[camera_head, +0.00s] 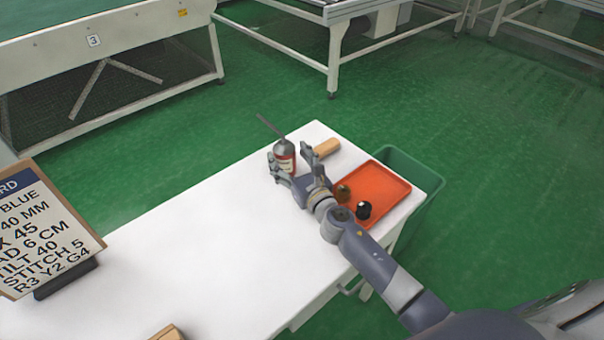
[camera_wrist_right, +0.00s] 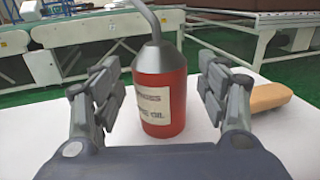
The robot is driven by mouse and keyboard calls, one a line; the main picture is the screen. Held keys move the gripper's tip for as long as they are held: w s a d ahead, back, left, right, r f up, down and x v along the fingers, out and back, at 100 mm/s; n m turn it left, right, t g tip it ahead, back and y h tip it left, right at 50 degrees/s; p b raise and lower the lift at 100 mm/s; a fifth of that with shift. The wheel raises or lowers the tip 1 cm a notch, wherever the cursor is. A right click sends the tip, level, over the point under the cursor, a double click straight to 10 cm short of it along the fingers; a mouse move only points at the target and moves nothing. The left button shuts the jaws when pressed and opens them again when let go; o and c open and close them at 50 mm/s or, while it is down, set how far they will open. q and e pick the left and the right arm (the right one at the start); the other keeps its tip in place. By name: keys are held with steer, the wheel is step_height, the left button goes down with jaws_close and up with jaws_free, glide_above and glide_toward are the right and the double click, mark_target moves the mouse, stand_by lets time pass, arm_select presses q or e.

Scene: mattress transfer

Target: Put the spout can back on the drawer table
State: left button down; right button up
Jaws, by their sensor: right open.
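The spout can (camera_head: 285,155) is red with a grey conical top, a thin bent spout and a pale label. It stands upright near the far end of the white drawer table (camera_head: 190,235). My right gripper (camera_head: 290,163) is open around the can. In the right wrist view the can (camera_wrist_right: 160,95) stands between the two spread fingers (camera_wrist_right: 160,92), with a visible gap on each side. Part of the can's lower body is hidden by the gripper in the head view. My left gripper is not in view.
An orange tray (camera_head: 385,183) with a dark knob-like item (camera_head: 363,210) and a brown one lies right of my right arm. A tan block (camera_head: 327,148) lies beside the can. A green bin (camera_head: 425,205) stands off the table's right end. A sign (camera_head: 45,230) stands at left.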

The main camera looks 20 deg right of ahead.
steer(key=s, duration=0.6)
steer(key=s+d, duration=0.1)
steer(key=s, duration=0.2)
steer(key=shift+s+r+b, duration=0.1)
steer(key=shift+b, duration=0.2)
